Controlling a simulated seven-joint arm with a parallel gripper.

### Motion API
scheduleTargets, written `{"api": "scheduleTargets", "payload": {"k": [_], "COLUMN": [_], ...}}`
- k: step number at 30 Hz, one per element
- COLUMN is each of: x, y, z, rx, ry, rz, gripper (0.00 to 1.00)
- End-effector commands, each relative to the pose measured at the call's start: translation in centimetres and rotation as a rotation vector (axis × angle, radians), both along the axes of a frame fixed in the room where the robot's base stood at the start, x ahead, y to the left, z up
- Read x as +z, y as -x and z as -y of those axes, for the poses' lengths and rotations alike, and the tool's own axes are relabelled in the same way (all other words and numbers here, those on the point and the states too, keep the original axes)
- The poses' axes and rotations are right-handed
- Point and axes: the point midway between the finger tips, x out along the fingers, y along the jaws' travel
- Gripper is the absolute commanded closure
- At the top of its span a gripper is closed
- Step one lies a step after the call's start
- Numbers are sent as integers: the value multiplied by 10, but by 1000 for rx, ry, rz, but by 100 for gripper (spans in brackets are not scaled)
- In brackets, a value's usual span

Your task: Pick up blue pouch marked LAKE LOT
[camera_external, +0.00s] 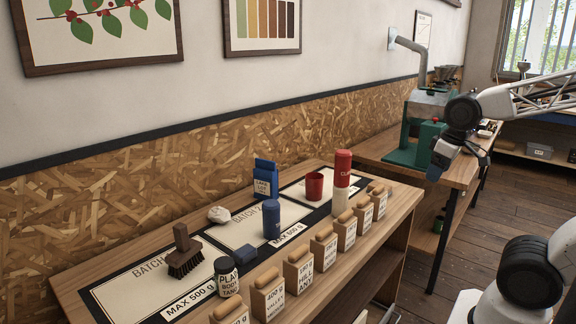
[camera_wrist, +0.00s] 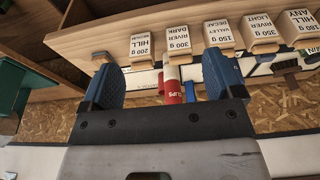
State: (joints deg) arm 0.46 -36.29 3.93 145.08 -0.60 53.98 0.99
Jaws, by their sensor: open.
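The blue pouch (camera_external: 265,180) stands upright at the back of the wooden bench, on the middle-right part of the batch mat, with a small pale label too small to read surely. My gripper (camera_external: 434,172) hangs above and beyond the right end of the bench, well apart from the pouch. In the wrist view my gripper (camera_wrist: 160,72) has its two blue fingers spread with nothing held. A blue item (camera_wrist: 190,92) shows between them in the distance; I cannot tell whether it is the pouch.
A blue cylinder (camera_external: 272,220) stands in front of the pouch. A red cup (camera_external: 314,186) and a tall red-and-white CUPS stack (camera_external: 343,170) stand to its right. Several labelled wooden bins (camera_external: 325,250) line the front edge.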

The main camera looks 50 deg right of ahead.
Motion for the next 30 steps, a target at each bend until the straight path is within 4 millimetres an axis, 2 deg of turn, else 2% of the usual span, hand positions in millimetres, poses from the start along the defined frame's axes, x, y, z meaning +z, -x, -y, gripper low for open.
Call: {"api": "scheduleTargets", "payload": {"k": [15, 20, 26, 30], "x": [0, 3, 13, 23], "y": [0, -7, -34, -66], "z": [0, 0, -2, -3], "rx": [0, 2, 12, 24], "ry": [0, 0, -1, -1], "rz": [0, 1, 2, 4], "gripper": [12, 12, 12, 12]}}
